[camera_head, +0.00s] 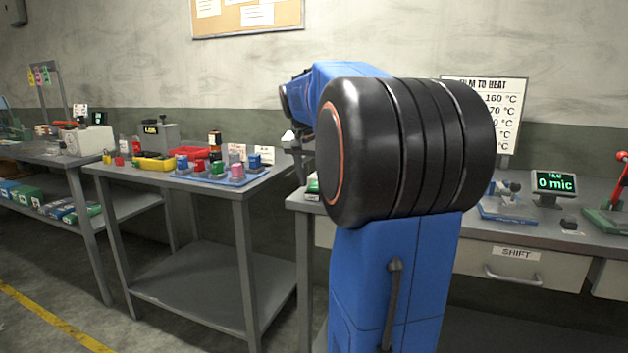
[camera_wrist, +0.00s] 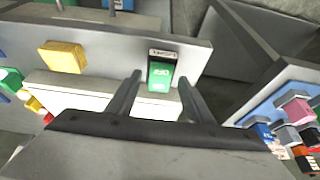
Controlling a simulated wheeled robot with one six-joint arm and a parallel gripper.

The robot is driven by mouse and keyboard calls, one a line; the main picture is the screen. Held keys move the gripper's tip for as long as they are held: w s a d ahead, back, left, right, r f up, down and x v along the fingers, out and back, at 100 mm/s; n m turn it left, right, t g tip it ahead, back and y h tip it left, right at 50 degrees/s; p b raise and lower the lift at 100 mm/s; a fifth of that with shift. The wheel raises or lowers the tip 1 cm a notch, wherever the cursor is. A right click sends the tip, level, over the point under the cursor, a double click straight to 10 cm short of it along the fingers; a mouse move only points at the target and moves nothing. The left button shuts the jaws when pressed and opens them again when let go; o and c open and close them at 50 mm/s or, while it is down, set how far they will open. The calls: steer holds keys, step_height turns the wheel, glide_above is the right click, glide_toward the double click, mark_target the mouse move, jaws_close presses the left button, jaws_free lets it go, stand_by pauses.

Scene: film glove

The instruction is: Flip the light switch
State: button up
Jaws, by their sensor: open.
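No light switch can be made out for certain in either view. A small grey box (camera_head: 12,12) is on the wall at the top left of the head view, cut off by the edge; I cannot tell what it is. My gripper (camera_wrist: 159,77) is open in the wrist view, with its two dark fingers apart. In the head view my blue arm hides most of the gripper.
A grey bench (camera_head: 270,178) with coloured blocks on a blue tray (camera_head: 222,178) stands left of my arm. Right of it are a drawer marked SHIFT (camera_head: 515,268), a display reading 0 mic (camera_head: 554,183) and a temperature sign (camera_head: 507,115). A yellow block (camera_wrist: 63,57) lies left of the green box.

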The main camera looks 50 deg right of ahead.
mark_target(315, 186)
steer(key=shift+f, duration=0.1)
steer(key=c, duration=1)
steer(key=shift+w+d+y, duration=0.1)
steer(key=shift+d+y, duration=0.2)
steer(key=shift+y, duration=0.2)
steer(key=shift+c, duration=0.2)
steer(key=shift+w+d+g+y, duration=0.15)
steer(key=shift+g+y, duration=0.2)
steer(key=shift+y, duration=0.3)
steer(key=shift+d+g+y, duration=0.15)
steer(key=shift+g+y, duration=0.2)
steer(key=shift+y, duration=0.3)
steer(key=shift+r, duration=0.2)
steer(key=o, duration=1)
steer(key=shift+o, duration=0.2)
step_height(315, 186, up, 17)
steer(key=shift+a+r, duration=0.15)
steer(key=shift+a, duration=0.1)
